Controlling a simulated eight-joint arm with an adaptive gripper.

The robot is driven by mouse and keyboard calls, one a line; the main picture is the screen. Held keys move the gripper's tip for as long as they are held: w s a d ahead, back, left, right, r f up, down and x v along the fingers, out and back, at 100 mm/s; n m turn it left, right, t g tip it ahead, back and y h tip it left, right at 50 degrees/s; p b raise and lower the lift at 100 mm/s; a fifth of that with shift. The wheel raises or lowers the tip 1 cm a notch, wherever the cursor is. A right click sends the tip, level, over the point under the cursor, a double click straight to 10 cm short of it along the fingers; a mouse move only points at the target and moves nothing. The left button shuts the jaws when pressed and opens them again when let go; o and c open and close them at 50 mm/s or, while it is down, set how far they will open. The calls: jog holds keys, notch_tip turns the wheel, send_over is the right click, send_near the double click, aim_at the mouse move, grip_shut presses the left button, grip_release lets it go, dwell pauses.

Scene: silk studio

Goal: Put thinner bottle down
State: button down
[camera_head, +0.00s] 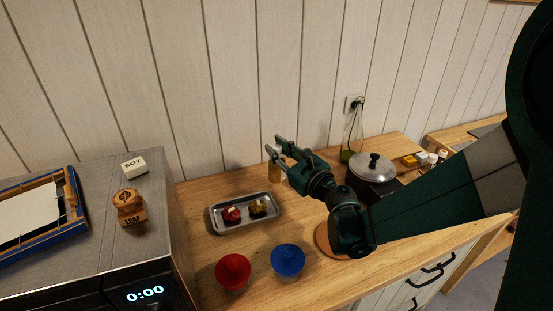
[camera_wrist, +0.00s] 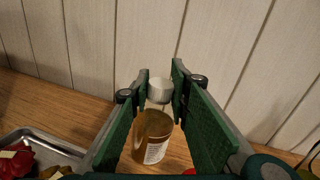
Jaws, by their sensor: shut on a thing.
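The thinner bottle is an amber bottle with a pale cap and a white label. It shows in the wrist view (camera_wrist: 153,138), upright, with its cap between my gripper's fingertips (camera_wrist: 159,90). In the head view, the bottle (camera_head: 273,174) is small and partly hidden behind my gripper (camera_head: 276,151). My gripper is shut on the bottle at its cap. The bottle is over the wooden counter (camera_head: 190,260), behind and to the right of the metal tray. I cannot tell whether its base touches the counter.
The metal tray (camera_head: 218,222) holds a red and a yellow item. A red bowl (camera_head: 233,271) and a blue bowl (camera_head: 288,260) stand in front. The wall is close behind.

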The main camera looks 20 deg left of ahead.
jog(key=shift+f, duration=0.1)
jog(key=shift+f+b, duration=0.55)
jog(key=shift+f, duration=1.3)
jog(key=c, duration=2.1)
grip_release()
jog(key=shift+c, duration=0.2)
jog(key=p+v, duration=0.1)
jog(key=v, duration=1.1)
jog(key=shift+p, duration=0.3)
